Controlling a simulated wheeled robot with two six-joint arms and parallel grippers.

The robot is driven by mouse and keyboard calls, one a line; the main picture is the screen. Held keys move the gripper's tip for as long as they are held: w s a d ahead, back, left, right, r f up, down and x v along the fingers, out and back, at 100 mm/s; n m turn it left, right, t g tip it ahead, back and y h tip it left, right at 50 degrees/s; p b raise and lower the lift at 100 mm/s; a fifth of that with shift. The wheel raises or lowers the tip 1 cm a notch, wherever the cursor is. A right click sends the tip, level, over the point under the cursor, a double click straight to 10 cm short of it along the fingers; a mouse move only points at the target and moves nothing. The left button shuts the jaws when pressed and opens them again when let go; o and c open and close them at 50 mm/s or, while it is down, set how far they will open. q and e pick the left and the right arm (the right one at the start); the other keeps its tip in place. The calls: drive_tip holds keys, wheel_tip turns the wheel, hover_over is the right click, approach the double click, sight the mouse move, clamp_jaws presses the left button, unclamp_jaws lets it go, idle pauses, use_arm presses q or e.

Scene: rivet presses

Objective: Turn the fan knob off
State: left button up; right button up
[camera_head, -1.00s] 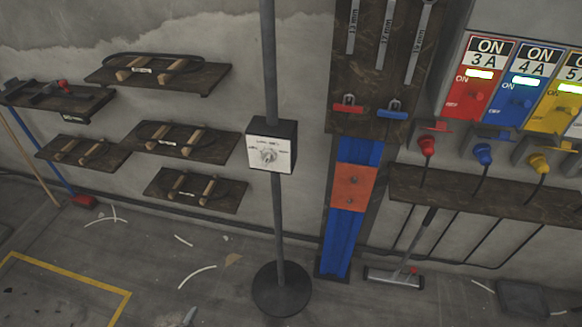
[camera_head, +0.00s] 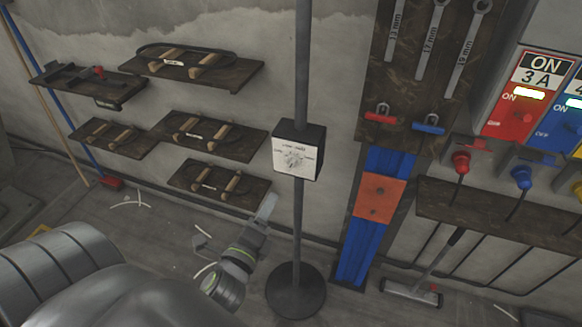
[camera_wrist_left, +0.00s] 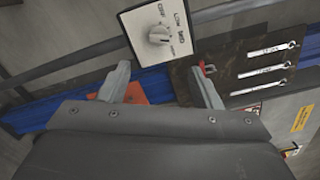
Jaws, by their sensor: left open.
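The fan knob (camera_head: 293,159) is a round pale knob on the white face of a dark control box (camera_head: 314,142), fixed to a thin upright pole. In the left wrist view the knob (camera_wrist_left: 159,34) sits ahead of my fingers, on a white panel with printed labels, some blurred. My left gripper (camera_head: 268,207) is below and left of the box, pointing up toward it. My right gripper is not in view.
The pole stands on a round dark base (camera_head: 295,291). Wooden wall shelves (camera_head: 207,132) with clamps are at left. A wrench board (camera_head: 412,90) and red and blue switch boxes (camera_head: 530,90) are at right. A floor squeegee (camera_head: 411,292) leans below.

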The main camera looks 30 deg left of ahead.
sight(287, 169)
use_arm(q)
drive_tip(key=x, duration=1.4)
drive_tip(key=shift+w+p, duration=0.3)
drive_tip(key=shift+p, duration=0.05)
drive_tip(key=c, duration=1)
